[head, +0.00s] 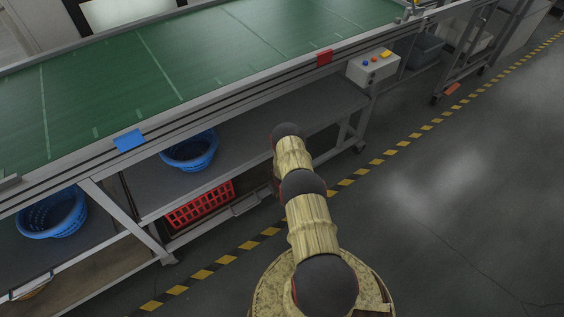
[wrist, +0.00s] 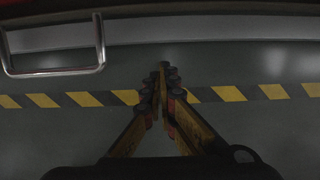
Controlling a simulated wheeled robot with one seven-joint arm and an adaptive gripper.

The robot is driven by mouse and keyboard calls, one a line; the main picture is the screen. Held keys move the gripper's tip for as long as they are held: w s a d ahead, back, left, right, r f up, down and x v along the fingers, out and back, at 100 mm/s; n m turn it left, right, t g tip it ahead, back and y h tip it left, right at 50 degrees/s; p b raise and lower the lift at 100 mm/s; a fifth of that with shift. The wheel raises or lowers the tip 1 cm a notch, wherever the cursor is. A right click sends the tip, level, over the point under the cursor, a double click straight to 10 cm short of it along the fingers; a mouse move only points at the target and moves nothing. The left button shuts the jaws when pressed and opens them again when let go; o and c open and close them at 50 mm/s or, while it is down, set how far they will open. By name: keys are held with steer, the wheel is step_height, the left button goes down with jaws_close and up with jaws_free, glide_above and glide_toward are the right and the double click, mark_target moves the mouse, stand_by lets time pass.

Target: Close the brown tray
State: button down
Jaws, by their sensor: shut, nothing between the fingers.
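My gripper (wrist: 163,75) is shut and empty in the wrist view, with its fingertips together above the grey floor. A silver metal handle (wrist: 101,42) is at the upper left of that view, left of and apart from the fingertips. It is fixed to a grey front edge (wrist: 200,32). In the head view, a similar handle (head: 248,206) sits low under the bench, beside a red crate (head: 200,204). A brown surface (head: 95,270), possibly the brown tray, shows at lower left. I cannot tell how far it is pulled out. My arm hides the gripper in the head view.
A green-topped conveyor bench (head: 210,50) runs along the left. Blue baskets (head: 190,150) stand on its grey shelf (head: 240,125). A bench leg (head: 130,220) stands between the lower bays. Yellow-black floor tape (head: 215,267) runs alongside. The floor on the right is clear.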

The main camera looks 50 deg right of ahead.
steer(key=s+d+r+m+g+h+p, duration=0.1)
steer(key=r+m+p, duration=0.3)
steer(key=r, duration=1.1)
steer(key=s+r+m+g+h+p, duration=0.1)
steer(key=s+r+m+p, duration=0.1)
steer(key=r+m, duration=0.8)
step_height(320, 180, up, 5)
steer(key=shift+d+f+m+g+p, duration=0.15)
steer(key=shift+d+m+g+p, duration=0.2)
steer(key=shift+p, duration=0.5)
